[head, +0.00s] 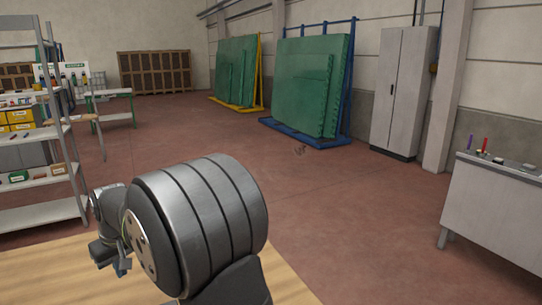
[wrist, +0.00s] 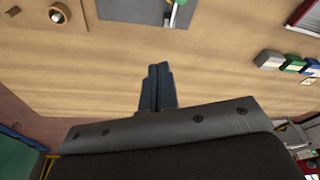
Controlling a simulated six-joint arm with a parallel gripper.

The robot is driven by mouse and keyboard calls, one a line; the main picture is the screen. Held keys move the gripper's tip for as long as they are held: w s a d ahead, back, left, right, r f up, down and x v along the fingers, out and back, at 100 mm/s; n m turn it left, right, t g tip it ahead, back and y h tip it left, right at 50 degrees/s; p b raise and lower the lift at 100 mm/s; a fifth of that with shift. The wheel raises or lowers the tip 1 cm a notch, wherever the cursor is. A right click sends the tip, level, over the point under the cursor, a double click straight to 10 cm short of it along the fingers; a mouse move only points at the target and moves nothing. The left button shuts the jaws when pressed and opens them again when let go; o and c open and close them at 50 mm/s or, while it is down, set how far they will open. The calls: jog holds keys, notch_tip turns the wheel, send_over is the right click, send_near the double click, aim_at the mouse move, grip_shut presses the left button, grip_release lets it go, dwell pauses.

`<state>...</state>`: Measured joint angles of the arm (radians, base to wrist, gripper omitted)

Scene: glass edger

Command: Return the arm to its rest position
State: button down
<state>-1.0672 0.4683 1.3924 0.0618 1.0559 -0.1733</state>
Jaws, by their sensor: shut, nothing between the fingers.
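My gripper (wrist: 158,67) shows in the wrist view as two dark blue-grey fingers side by side, shut with nothing between them. It is above the light wooden worktop (wrist: 90,95) and apart from the things on it. In the head view my folded arm fills the lower middle, and the gripper end (head: 121,268) is small and partly hidden at its left, over the near worktop (head: 60,280).
In the wrist view, a dark grey plate (wrist: 140,10) with a green item, a round brass-like piece (wrist: 57,15) and small coloured blocks (wrist: 270,59) lie on the worktop. In the head view, a shelf rack (head: 40,215) stands left and a grey bench (head: 500,210) right; the floor between is open.

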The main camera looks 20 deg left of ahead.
jog(key=w+d+r+m, duration=0.1)
jog(key=w+d+m, duration=0.1)
jog(key=w+d, duration=0.4)
jog(key=w+d+r+m+t+y, duration=0.1)
jog(key=w+d+r+m, duration=0.1)
jog(key=w+d, duration=0.5)
jog(key=shift+w+d+m+t, duration=0.15)
jog(key=shift+d+m+t, duration=0.15)
jog(key=shift+d+m, duration=0.4)
jog(key=shift+r, duration=0.15)
